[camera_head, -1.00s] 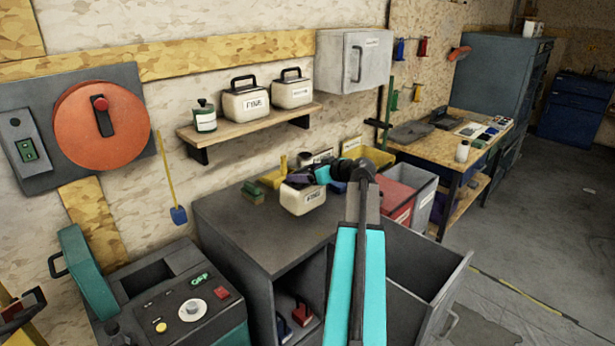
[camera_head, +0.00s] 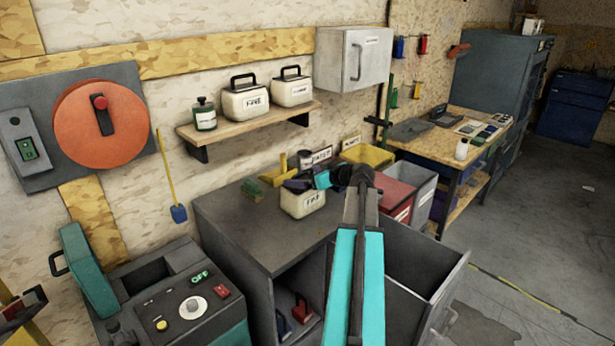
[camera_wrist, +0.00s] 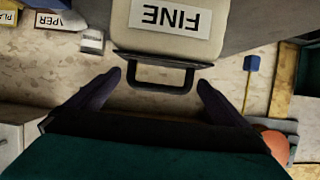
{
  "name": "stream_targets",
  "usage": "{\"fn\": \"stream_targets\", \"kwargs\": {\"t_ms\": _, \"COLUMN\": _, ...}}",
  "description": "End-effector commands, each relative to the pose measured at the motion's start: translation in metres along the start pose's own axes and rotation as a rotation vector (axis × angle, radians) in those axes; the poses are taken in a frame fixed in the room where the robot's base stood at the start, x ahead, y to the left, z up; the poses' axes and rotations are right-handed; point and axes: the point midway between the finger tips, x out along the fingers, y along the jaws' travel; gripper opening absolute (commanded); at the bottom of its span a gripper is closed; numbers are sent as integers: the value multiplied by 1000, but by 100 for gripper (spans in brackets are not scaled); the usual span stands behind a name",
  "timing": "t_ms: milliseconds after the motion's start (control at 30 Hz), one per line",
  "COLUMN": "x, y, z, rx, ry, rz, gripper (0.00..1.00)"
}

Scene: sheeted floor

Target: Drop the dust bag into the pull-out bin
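A cream dust bag (camera_head: 303,204) labelled FINE, with a dark top handle, appears to stand on the grey cabinet top. In the wrist view the same bag (camera_wrist: 168,22) is upside down in the picture. My gripper (camera_head: 312,181) is at the bag's top, partly hidden by my arm. In the wrist view my gripper (camera_wrist: 160,92) is open, its dark fingers either side of the bag's handle with gaps between. The pull-out bin (camera_head: 440,287) is extended from the cabinet's right side, open at the top; my arm hides part of it.
A shelf (camera_head: 254,120) above holds two similar cream containers and a green jar. A green block (camera_head: 252,189) lies left of the bag. A red bin (camera_head: 398,192) and grey bin (camera_head: 424,190) stand behind the pull-out bin.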

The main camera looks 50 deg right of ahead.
Motion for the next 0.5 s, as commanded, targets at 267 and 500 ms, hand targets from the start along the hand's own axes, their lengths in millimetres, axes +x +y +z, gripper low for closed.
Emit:
{"fn": "stream_targets", "kwargs": {"t_ms": 267, "x": 0, "y": 0, "z": -1, "rx": 0, "ry": 0, "rz": 0, "gripper": 99}}
{"fn": "stream_targets", "kwargs": {"t_ms": 500, "x": -9, "y": 0, "z": -1, "rx": 0, "ry": 1, "rz": 2, "gripper": 99}}
